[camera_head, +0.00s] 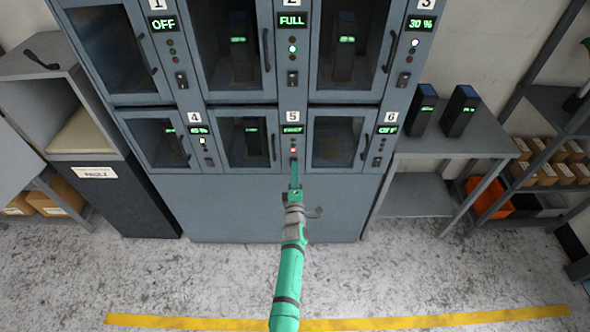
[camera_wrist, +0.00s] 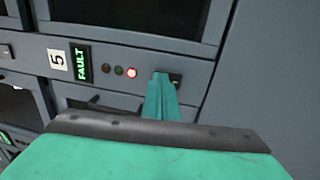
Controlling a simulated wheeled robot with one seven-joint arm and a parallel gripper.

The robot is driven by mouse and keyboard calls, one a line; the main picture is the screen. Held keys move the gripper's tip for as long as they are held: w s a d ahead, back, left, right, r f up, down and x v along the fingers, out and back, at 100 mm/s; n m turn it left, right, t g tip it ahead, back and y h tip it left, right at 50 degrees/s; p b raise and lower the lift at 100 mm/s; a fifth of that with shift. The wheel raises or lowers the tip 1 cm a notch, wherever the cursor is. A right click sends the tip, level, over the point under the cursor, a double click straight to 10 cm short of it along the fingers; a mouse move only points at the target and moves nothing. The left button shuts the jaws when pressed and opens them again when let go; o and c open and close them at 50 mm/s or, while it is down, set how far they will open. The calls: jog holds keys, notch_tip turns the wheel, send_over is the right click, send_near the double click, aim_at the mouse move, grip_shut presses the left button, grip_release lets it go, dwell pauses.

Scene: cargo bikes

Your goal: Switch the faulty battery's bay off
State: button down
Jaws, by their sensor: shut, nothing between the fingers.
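The charging cabinet (camera_head: 270,210) has numbered bays with displays. Bay 5's display (camera_head: 292,130) reads FAULT, clearest on the display in the wrist view (camera_wrist: 80,65). Its red light (camera_wrist: 132,72) is lit; the two lamps beside it are dark. A dark battery with a green light (camera_head: 251,131) stands behind bay 5's closed door. Bay 5's switch (camera_wrist: 176,80) is a small dark fitting beside the lamps, partly hidden by my fingertips. My gripper (camera_head: 294,170) is shut and empty, its tips at the switch; I cannot tell whether they touch it.
Bays 1 and 6 read OFF, bay 2 FULL, bay 3 30 %. Door handles, such as bay 5's (camera_head: 274,147), stick out near the switches. Two batteries (camera_head: 441,110) stand on a side table (camera_head: 470,143) at right. The floor (camera_head: 400,265) in front is clear.

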jog(key=shift+w, duration=0.25)
jog(key=shift+r, duration=0.1)
